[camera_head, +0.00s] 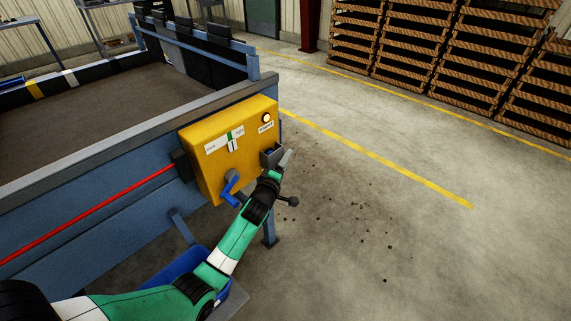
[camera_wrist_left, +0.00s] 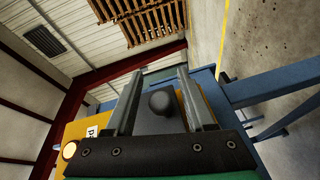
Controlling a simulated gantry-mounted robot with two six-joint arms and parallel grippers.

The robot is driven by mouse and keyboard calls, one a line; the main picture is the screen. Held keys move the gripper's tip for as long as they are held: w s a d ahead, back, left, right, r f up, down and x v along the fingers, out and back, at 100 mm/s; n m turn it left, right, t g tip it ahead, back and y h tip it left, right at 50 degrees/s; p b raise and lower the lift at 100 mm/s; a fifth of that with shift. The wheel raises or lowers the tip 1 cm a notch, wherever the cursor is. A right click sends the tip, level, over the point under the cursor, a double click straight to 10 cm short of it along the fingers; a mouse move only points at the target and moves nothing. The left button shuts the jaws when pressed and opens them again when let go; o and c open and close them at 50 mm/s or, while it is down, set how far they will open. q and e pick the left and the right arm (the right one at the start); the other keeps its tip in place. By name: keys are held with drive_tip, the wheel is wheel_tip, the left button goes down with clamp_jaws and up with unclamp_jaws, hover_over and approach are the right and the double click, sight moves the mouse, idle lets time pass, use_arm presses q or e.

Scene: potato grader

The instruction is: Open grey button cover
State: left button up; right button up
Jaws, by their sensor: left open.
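The grey button cover (camera_head: 268,154) is on the lower right of the yellow control box (camera_head: 208,165). My left gripper (camera_head: 281,162) is at the cover, coming up from below. In the left wrist view, its two fingers (camera_wrist_left: 160,74) are apart, and a dark round knob (camera_wrist_left: 160,102) on a grey surface shows between them. I cannot tell whether either finger touches it. The button under the cover is not visible. My right gripper is in neither view.
The control box also carries a lit button (camera_head: 266,118), a green-marked switch (camera_head: 231,143) and a blue handle (camera_head: 230,188). A black ball-ended rod (camera_head: 293,202) sticks out beside my left wrist. A red cord (camera_head: 90,214) runs along the blue machine. The floor to the right is open.

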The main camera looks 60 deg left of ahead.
use_arm(q)
clamp_jaws()
